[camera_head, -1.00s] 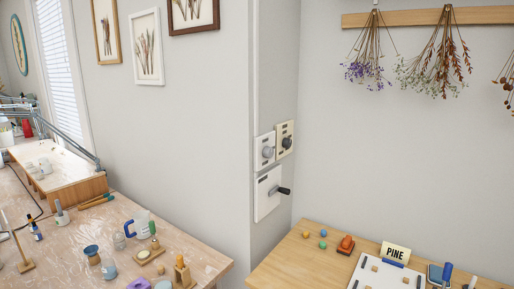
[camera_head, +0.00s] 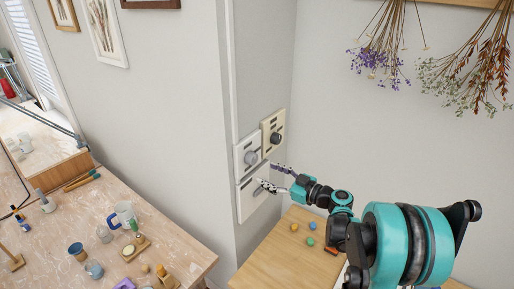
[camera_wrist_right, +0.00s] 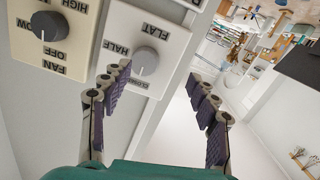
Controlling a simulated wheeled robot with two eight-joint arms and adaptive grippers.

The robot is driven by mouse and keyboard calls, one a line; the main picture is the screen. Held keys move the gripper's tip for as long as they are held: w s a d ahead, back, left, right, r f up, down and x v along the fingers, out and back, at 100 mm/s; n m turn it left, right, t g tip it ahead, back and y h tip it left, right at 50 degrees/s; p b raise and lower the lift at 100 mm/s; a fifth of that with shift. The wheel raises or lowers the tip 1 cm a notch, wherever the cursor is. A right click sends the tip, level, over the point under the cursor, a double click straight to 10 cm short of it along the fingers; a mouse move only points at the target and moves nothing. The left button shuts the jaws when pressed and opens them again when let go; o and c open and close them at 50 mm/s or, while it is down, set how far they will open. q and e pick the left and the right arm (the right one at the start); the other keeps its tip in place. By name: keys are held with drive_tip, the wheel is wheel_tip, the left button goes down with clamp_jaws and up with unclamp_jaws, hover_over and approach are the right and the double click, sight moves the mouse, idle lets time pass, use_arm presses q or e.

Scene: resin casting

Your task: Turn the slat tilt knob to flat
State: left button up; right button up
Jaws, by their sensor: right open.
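The slat tilt knob (camera_head: 250,157) is a light grey round knob on a white plate on the wall's narrow side face. In the right wrist view the knob (camera_wrist_right: 147,61) appears upside down, with the labels FLAT, HALF and CLOSED around it. I cannot tell which label it points to. My right gripper (camera_head: 267,175) is open in front of the wall plates, close below and right of the knob. In the wrist view its purple-padded fingers (camera_wrist_right: 158,82) are spread, the knob lying between and beyond the tips, apparently untouched. My left gripper is not in view.
A cream plate with a dark fan knob (camera_head: 276,138) sits right beside; the fan knob (camera_wrist_right: 48,26) is left in the wrist view. A lower white plate (camera_head: 246,204) is partly covered by my gripper. A wooden table (camera_head: 262,266) and a cluttered workbench (camera_head: 187,237) stand below.

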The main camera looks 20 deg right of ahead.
sight(255, 160)
drive_tip(key=shift+n+t, duration=0.3)
drive_tip(key=shift+t, duration=0.1)
drive_tip(key=w+a, duration=0.1)
drive_tip(key=w, duration=0.3)
drive_tip(key=w+a+r, duration=0.1)
drive_tip(key=w, duration=0.2)
drive_tip(key=shift+w+a, duration=0.1)
drive_tip(key=shift+a, duration=0.25)
drive_tip(key=c, duration=1.2)
